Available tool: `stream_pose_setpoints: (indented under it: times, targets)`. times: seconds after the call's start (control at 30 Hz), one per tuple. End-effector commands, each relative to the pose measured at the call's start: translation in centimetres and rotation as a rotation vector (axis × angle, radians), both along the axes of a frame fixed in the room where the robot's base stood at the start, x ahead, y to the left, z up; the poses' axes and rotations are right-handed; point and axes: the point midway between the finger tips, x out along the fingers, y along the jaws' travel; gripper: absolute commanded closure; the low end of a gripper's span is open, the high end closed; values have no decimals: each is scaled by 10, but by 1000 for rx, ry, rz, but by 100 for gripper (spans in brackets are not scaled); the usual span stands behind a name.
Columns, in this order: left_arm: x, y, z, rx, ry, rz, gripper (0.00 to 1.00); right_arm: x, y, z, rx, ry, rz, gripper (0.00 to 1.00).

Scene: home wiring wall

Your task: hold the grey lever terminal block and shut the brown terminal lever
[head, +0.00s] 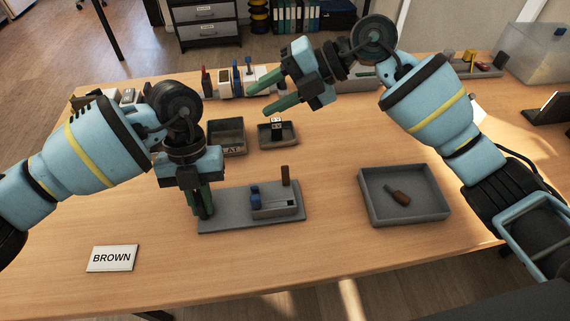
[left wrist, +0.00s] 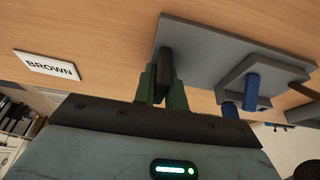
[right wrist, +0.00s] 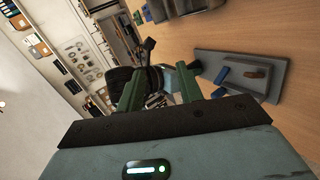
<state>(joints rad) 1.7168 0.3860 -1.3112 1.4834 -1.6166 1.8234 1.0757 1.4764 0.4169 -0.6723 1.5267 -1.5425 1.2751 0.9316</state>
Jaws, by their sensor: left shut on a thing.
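The grey lever terminal block (head: 275,208) sits on a grey base plate (head: 235,226) on the table. Its brown lever (head: 285,176) stands upright at the block's right end. Blue levers (head: 255,197) are at its left end, lower than the brown one. In the left wrist view the block (left wrist: 238,78), blue lever (left wrist: 251,90) and brown lever (left wrist: 301,90) show at right. My left gripper (head: 203,208) is shut on a dark upright grip (left wrist: 165,70) at the plate's left end. My right gripper (head: 270,92) is open and empty, in the air behind the block.
A grey tray (head: 431,207) with a brown-handled tool (head: 397,194) stands right of the plate. A BROWN sign (head: 112,258) lies at front left. Small bins (head: 228,148) and several tools stand at the back. The table between plate and tray is clear.

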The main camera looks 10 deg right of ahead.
Motion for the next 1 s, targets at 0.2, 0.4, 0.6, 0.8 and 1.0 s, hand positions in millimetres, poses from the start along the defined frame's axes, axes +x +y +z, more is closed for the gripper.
stream_pose_setpoints:
  times: [0.2,0.4,0.6,0.8,1.0]
  targets:
    - [0,0,0,0,0,0,100,-41,17,-11,-460,23,163,64]
    - [0,0,0,0,0,0,100,-57,0,-12,-827,22,180,64]
    - [0,0,0,-1,0,-1,100,-61,-15,-8,-1012,17,154,64]
    - [0,0,0,-1,0,-1,100,-62,-17,-8,-1042,19,149,64]
    - [0,0,0,-1,0,-1,100,-62,-18,-20,-1040,22,151,64]
